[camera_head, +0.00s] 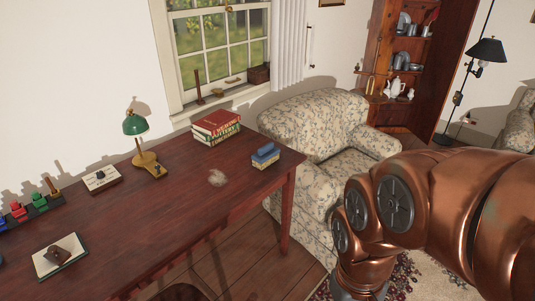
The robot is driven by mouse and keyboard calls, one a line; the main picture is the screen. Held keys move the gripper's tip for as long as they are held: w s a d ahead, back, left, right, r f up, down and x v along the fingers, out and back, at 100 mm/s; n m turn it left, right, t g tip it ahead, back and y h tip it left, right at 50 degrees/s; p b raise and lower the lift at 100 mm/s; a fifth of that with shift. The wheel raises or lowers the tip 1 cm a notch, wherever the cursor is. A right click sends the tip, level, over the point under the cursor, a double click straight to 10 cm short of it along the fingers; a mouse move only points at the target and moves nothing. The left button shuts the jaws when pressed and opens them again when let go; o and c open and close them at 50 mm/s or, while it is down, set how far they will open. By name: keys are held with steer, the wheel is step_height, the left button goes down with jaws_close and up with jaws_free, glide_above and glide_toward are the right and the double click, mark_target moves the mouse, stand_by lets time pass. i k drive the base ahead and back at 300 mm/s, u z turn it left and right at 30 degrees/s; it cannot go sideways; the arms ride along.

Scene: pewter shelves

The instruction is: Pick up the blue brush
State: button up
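A small blue block-like thing (265,155) with a paler, yellowish lower part rests on the desk near its right end; it may be the blue brush, but it is too small to tell for sure. The dark red wooden desk (150,220) fills the left and middle. My copper-coloured arm comes in from the right and bends down at the lower middle, to the right of the desk and apart from it. My gripper is outside the frame, so its fingers are hidden.
Several stacked books (216,127), a green lamp (145,145), a pale tuft (217,178) and an open notebook (60,256) are on the desk. A floral armchair (320,120) stands close behind the desk's right end. Shelves (400,75) stand farther back.

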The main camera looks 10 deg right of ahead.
mark_target(266, 155)
steer(key=z, duration=0.9)
steer(key=i, duration=1.5)
steer(key=u, duration=3.25)
